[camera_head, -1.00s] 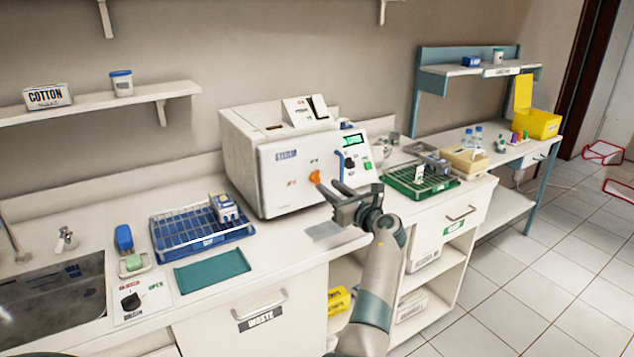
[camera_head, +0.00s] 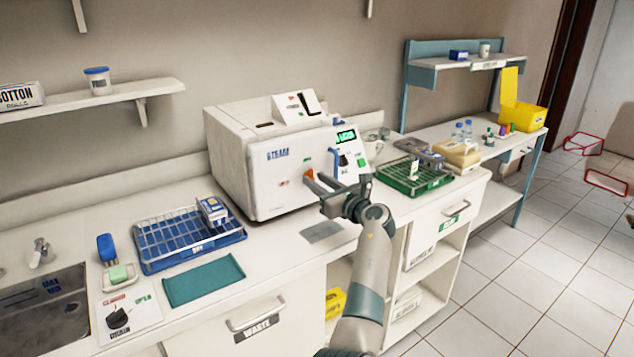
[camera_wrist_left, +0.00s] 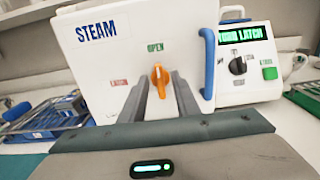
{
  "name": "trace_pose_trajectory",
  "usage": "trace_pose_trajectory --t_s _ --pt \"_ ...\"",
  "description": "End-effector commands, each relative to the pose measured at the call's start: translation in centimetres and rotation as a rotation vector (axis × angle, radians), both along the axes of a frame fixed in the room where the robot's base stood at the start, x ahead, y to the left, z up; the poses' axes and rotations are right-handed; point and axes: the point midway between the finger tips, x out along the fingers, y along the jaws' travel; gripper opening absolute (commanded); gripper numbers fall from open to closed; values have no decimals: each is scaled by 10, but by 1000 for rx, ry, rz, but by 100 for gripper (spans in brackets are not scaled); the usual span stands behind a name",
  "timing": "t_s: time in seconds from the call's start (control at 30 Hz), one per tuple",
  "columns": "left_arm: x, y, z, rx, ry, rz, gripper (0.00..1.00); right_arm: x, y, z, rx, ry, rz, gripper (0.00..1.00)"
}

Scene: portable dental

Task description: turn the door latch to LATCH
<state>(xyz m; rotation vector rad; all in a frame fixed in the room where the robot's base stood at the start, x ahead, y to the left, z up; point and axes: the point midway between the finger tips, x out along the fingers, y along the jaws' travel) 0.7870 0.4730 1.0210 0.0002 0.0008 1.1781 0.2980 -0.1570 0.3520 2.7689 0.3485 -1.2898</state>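The door latch (camera_head: 309,174) is an orange knob on the white front of the STEAM machine (camera_head: 283,170). In the left wrist view the latch (camera_wrist_left: 159,78) stands about upright, its upper end toward the green OPEN label. A red label, too small to read surely, is left of it. My left gripper (camera_head: 322,190) is at the machine's front by the latch. In the left wrist view its two fingers (camera_wrist_left: 160,92) are apart, one either side of the latch's lower part. I cannot tell whether they touch it. My right gripper is not in view.
A blue handle (camera_wrist_left: 209,62) stands just right of the latch, beside a black dial (camera_wrist_left: 237,65) and a green display reading partly LATCH. A blue rack (camera_head: 190,243) and a green tray (camera_head: 417,180) flank the machine. A teal mat (camera_head: 204,280) lies in front.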

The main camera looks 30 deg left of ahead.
Motion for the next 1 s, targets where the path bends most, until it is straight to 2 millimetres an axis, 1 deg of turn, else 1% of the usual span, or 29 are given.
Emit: trace_pose_trajectory --t_s 0.03,0.07,0.1,0.17,0.33,0.57,0.83,0.9,1.0 --pt "0 0 0 0 0 0 29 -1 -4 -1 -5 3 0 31" --pt "0 0 0 0 0 0 24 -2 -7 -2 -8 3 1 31" --pt "0 0 0 0 0 0 15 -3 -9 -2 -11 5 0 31" --pt "0 0 0 0 0 0 0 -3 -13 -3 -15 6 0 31" --pt "0 0 0 0 0 0 0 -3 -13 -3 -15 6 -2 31" --pt "0 0 0 -7 -20 0 0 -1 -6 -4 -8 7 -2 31" --pt "-1 1 -1 -48 -121 1 0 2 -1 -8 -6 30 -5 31" --pt "-1 1 -1 -65 -162 0 0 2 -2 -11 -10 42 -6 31" --pt "-1 1 -2 -93 -233 -1 0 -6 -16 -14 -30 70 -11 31"
